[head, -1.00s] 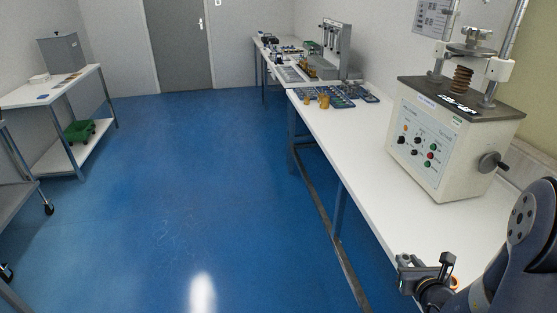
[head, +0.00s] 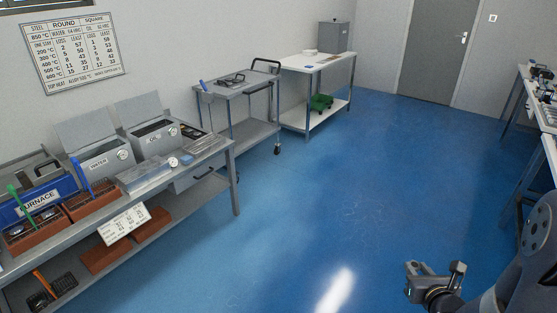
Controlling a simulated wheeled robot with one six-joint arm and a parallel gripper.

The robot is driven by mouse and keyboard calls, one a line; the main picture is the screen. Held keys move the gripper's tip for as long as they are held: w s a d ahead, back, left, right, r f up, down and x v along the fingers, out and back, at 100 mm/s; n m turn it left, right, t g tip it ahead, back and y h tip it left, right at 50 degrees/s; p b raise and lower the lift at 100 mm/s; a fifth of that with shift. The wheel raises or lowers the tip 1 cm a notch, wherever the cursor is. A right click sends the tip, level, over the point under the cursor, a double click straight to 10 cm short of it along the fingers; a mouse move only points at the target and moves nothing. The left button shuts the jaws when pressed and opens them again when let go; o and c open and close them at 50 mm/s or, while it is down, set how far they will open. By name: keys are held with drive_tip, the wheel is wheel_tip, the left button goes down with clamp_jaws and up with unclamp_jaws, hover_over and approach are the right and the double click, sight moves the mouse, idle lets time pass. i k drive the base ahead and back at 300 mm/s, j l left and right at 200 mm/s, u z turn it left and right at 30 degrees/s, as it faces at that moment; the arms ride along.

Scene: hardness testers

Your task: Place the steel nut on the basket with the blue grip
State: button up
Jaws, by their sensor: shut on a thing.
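My gripper (head: 436,270) is at the lower right of the head view, over blue floor and away from the benches. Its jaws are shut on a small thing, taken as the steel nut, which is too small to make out. A slim blue grip (head: 203,86) stands up at the left end of the grey cart; its basket is not clear. Another blue bar (head: 87,185) shows by a brick-red tray in front of the WATER tank. A green grip (head: 13,194) and an orange grip (head: 41,281), with a dark basket, are at the far left.
The left bench (head: 218,150) holds the furnace (head: 40,205), WATER tank (head: 100,160) and OIL tank (head: 155,138). A grey cart (head: 238,88) and a white table (head: 318,62) stand beyond. Another bench (head: 548,140) is at the right edge. The blue floor between is clear.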

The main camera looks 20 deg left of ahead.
sight(77, 201)
drive_tip(key=j+u, duration=0.4)
drive_tip(key=i+j+u, duration=0.1)
drive_tip(key=j+u, duration=0.25)
drive_tip(key=i+j+u, duration=0.15)
drive_tip(key=j+u, duration=0.25)
drive_tip(key=i+j+u, duration=0.15)
drive_tip(key=u, duration=0.2)
drive_tip(key=i+j+u, duration=0.35)
drive_tip(key=i+j, duration=0.85)
drive_tip(key=j, duration=0.15)
drive_tip(key=i+j, duration=0.4)
drive_tip(key=i, duration=0.25)
